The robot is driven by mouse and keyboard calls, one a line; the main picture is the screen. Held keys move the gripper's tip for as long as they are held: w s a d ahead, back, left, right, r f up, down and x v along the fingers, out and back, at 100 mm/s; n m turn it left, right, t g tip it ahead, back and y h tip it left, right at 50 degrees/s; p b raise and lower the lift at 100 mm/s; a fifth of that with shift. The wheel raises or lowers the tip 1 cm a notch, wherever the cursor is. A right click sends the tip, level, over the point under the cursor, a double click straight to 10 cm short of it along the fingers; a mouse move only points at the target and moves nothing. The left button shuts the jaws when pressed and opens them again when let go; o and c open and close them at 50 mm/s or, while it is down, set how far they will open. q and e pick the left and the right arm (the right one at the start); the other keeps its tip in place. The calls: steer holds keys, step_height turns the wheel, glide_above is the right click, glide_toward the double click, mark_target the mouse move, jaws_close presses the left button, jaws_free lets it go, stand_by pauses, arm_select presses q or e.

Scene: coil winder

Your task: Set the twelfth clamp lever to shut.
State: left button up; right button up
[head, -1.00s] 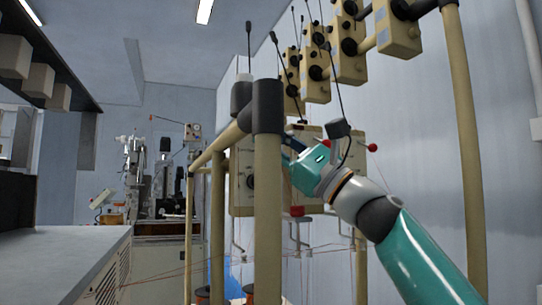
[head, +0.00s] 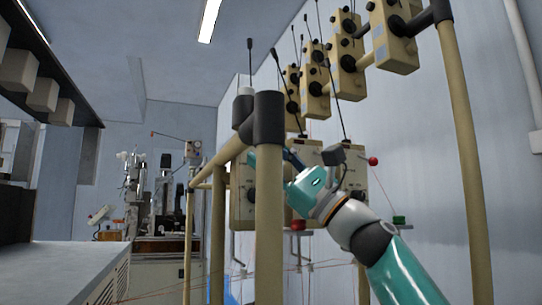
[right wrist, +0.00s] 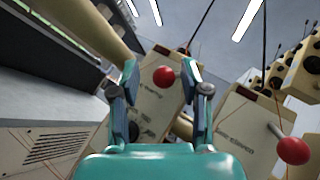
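In the right wrist view one red-ball lever (right wrist: 163,76) shows between my fingertips, on a cream box (right wrist: 152,108), and no contact is clear. A second red-ball lever (right wrist: 292,150) sticks out from the box to the right. My right gripper (right wrist: 163,88) is open, its two fingers apart. In the head view its fingertips are close to the boxes (head: 243,193) and partly hidden by the front post. A red ball (head: 372,161) shows right of my wrist. My left gripper is not in view.
A thick cream post with a dark joint (head: 268,118) stands close in front of my right gripper. A row of cream tensioner boxes (head: 347,52) runs along the upper rail. Thin threads (head: 160,291) cross low down. A grey bench (head: 70,268) stands at left.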

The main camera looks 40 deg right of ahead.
steer(key=shift+s+r, duration=0.15)
steer(key=shift+s, duration=0.1)
steer(key=v, duration=1.2)
steer(key=shift+w, duration=0.15)
stand_by(0.5)
